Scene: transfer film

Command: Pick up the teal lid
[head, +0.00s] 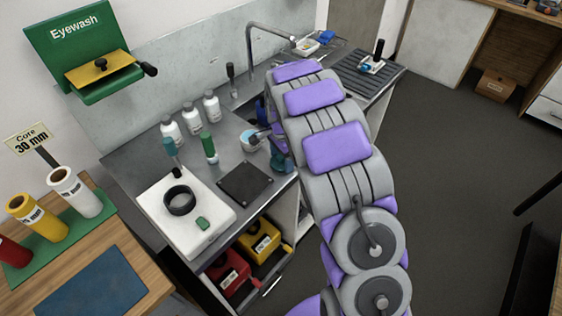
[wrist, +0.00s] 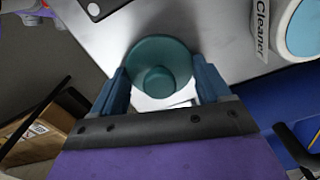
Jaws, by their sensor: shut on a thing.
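The teal lid (wrist: 158,52), round with a knob in its middle, shows in the wrist view between the two blue fingers of my gripper (wrist: 160,76). The fingers are shut on it from both sides. The grey counter (wrist: 120,28) shows behind the lid; I cannot tell whether the lid touches it. In the head view my arm covers much of the gripper area, and I cannot make out the lid clearly there.
A white and teal container (wrist: 300,28) and a "Cleaner" label (wrist: 262,30) are right of the lid. On the counter, the head view shows white bottles (head: 191,118), a black square plate (head: 246,183) and a white board with a black ring (head: 180,200). Open floor (head: 450,150) lies right.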

